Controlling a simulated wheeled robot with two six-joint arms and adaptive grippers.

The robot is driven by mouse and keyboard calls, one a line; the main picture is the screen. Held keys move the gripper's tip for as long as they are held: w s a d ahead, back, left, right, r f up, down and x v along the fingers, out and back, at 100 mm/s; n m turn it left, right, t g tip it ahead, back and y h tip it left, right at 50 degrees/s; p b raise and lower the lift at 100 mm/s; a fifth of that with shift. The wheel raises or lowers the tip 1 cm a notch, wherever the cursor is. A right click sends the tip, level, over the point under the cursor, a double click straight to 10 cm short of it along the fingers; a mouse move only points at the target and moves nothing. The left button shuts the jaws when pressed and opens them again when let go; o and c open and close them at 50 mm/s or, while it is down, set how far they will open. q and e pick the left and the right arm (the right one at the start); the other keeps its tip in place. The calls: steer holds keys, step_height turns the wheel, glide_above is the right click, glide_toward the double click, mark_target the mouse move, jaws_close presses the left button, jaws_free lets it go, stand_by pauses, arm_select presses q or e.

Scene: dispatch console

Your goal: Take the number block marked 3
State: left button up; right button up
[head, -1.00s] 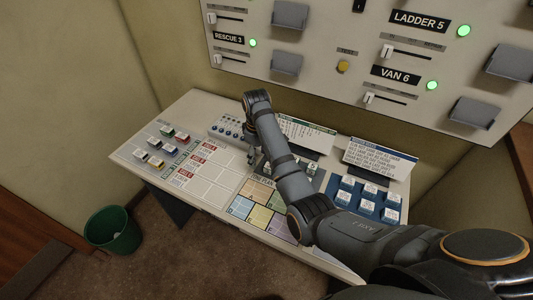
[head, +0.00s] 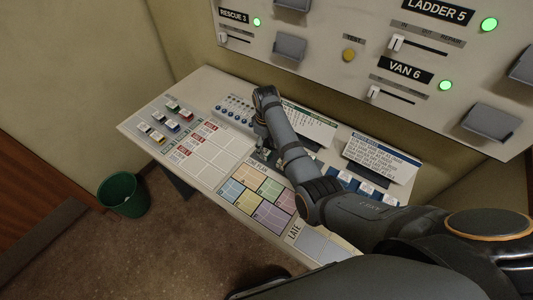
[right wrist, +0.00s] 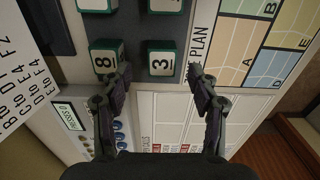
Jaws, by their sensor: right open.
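The number block marked 3 (right wrist: 162,58) is a green block with a white top face. In the right wrist view it stands on a dark panel, ahead of and between my open right fingertips (right wrist: 160,74). A similar block marked 8 (right wrist: 106,57) stands just left of it, close by the left fingertip. I cannot tell whether either finger touches a block. In the head view my right gripper (head: 261,146) is low over the middle of the console (head: 150,118), and my arm hides most of the number blocks. My left gripper is not in view.
Two more green blocks show at the top of the right wrist view. The coloured zone plan (head: 247,198) lies beside the panel. Small coloured vehicle blocks (head: 172,125) stand at the console's left. A text card (head: 380,158) stands behind my arm. A green bin (head: 123,195) is on the floor.

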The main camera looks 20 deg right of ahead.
mark_target(266, 152)
steer(key=f, duration=0.4)
steer(key=shift+s+a+p, duration=0.1)
steer(key=shift+a+p, duration=0.1)
steer(key=shift+p, duration=0.1)
steer(key=shift+d+f, duration=0.1)
steer(key=shift+f, duration=0.1)
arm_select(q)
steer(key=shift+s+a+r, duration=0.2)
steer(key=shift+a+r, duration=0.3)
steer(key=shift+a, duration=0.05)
arm_select(e)
steer(key=shift+r, duration=0.1)
steer(key=c, duration=1.1)
